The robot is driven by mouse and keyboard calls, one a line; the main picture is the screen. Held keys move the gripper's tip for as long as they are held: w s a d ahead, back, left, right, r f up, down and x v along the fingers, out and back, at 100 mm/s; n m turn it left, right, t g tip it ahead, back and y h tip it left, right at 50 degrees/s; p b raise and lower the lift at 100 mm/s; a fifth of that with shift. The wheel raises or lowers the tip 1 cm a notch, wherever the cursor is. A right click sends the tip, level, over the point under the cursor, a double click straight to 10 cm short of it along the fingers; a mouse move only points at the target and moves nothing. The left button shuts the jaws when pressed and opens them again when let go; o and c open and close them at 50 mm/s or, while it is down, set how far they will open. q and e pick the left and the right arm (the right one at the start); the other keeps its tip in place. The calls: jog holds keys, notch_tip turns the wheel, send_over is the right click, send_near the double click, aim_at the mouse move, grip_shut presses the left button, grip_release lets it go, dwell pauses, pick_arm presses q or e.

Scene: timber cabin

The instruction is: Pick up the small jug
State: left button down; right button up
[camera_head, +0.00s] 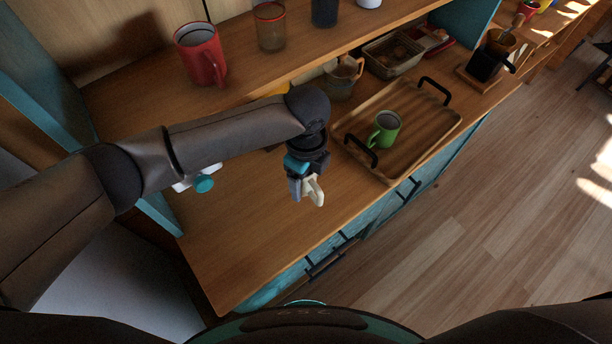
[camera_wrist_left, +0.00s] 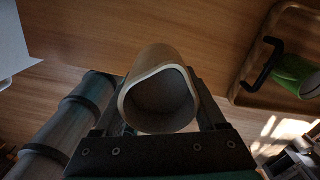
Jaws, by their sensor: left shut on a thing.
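The small jug (camera_wrist_left: 163,92) is cream to tan, with a pale rim and a rounded, slightly pointed mouth facing the left wrist camera. My left gripper (camera_head: 309,188) is shut on it, with the fingers on either side of its body. In the head view only a small cream part of the jug (camera_head: 314,191) shows below the gripper, over the wooden counter (camera_head: 240,235). I cannot tell from these views whether its base touches the counter. My right gripper is not in view.
A wooden tray (camera_head: 438,130) with black handles and a green mug (camera_head: 384,129) stands to the right. A raised shelf behind bears a red mug (camera_head: 200,55) and a glass (camera_head: 270,27). A glass jug-like vessel (camera_head: 342,78) stands beneath it. The counter's front left is clear.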

pick_arm(q)
jog(key=shift+r+p, duration=2.65)
jog(key=shift+r, duration=0.05)
notch_tip(320, 180, up, 2)
jog(key=shift+d+r+p, duration=0.15)
jog(key=shift+r+p, duration=0.05)
jog(key=shift+p, duration=0.5)
